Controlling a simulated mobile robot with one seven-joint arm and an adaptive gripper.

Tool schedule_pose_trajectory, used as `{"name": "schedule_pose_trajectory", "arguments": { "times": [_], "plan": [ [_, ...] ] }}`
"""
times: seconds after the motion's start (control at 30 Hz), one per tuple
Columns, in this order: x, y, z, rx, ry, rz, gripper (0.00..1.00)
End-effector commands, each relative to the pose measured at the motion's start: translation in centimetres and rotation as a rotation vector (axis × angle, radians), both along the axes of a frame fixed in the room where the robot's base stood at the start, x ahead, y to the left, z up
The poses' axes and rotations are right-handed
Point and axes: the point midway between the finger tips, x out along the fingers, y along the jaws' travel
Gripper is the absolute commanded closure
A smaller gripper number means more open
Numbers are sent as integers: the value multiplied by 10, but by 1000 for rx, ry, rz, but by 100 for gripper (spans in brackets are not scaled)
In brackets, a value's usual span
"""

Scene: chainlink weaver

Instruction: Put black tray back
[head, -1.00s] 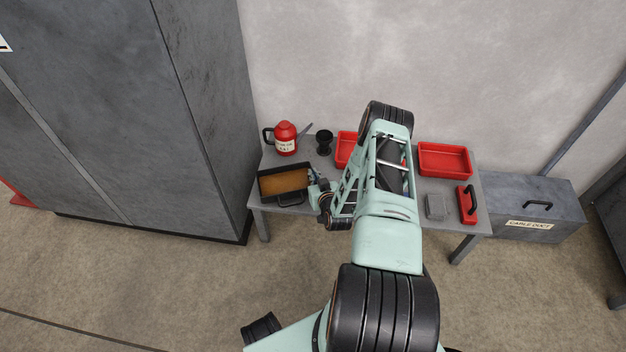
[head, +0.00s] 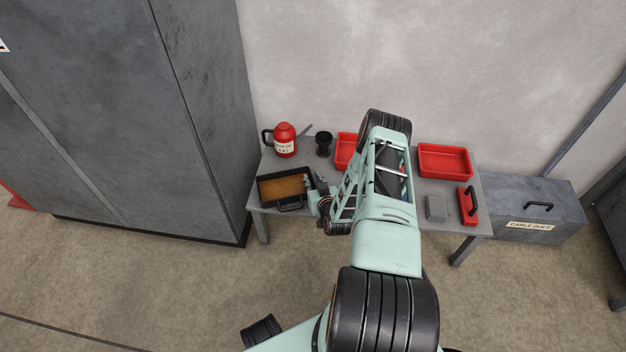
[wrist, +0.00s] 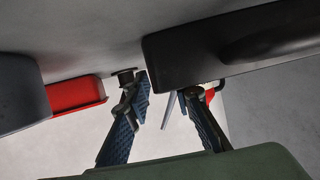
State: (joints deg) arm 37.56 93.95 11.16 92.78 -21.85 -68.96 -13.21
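The black tray (head: 264,198), with a brown inside and a black handle at its front, rests at the left end of the grey table (head: 440,188). In the wrist view, its dark side (wrist: 200,45) fills the upper right. My gripper (head: 314,180) is at the tray's right edge. In the wrist view my gripper (wrist: 170,95) has its two fingers spread, with nothing held between them. The right finger is close to the tray's edge; I cannot tell whether it touches.
A red can (head: 285,140) and a black cup (head: 323,143) stand behind the tray. Red bins (head: 444,160) stand at the back, one partly hidden by my arm. A grey block (head: 435,207) and a red item with a black handle (head: 467,205) lie at the right. A tall cabinet (head: 205,110) borders the table's left.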

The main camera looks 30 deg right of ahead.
Motion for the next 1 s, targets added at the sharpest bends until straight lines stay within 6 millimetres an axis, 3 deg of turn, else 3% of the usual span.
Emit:
{"name": "schedule_pose_trajectory", "arguments": {
  "times": [0.17,0.6,1.0],
  "plan": [
    [-17,3,11,1,3,0,78],
    [-97,18,44,0,3,-1,78],
    [-109,21,48,0,0,0,78]
  ]
}}
